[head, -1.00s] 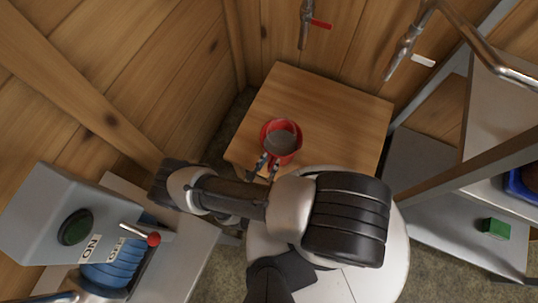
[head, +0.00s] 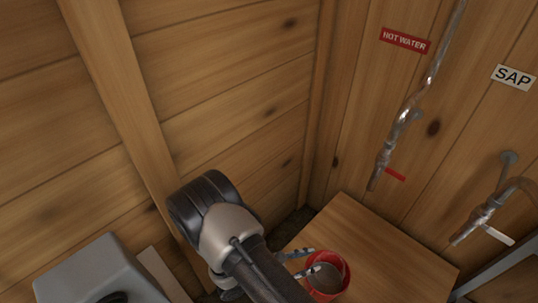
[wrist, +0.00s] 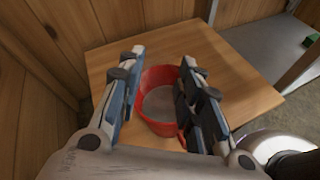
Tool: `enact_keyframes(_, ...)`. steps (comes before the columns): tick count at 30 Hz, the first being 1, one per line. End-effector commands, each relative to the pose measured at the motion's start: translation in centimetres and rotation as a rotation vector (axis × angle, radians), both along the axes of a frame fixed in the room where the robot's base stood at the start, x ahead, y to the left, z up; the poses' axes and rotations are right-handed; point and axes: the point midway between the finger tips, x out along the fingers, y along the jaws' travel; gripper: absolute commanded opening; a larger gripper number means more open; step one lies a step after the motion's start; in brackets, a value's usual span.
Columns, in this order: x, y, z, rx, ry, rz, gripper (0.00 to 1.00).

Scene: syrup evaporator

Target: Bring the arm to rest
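My gripper (head: 313,259) is open, its two fingers apart with nothing held between them. It is beside the red pot (head: 341,289), close to its rim at the upper left in the head view. In the wrist view my gripper (wrist: 162,56) points over the pot (wrist: 158,76), which shows between and beyond the fingers. The pot stands upright on the wooden table and holds a greyish content or bottom; I cannot tell which. The right finger hides part of its rim in the wrist view.
The wooden table (head: 395,250) stands against plank walls. A hot-water tap (head: 384,155) and a sap tap (head: 478,217) hang from the wall above it. A grey box (head: 95,272) is at lower left. A metal shelf (head: 515,272) is at right.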

Motion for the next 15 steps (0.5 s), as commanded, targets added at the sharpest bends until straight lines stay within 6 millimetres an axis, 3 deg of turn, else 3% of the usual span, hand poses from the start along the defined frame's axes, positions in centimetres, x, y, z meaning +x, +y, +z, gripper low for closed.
enact_keyframes(1,0.6,-0.1,2.2,0.037,-0.03,-0.063,0.33)
enact_keyframes(6,0.9,-1.0,8.5,0.15,-0.112,-0.266,0.33)
enact_keyframes(15,-0.8,-3.1,18.2,0.385,-0.25,-0.602,0.33)
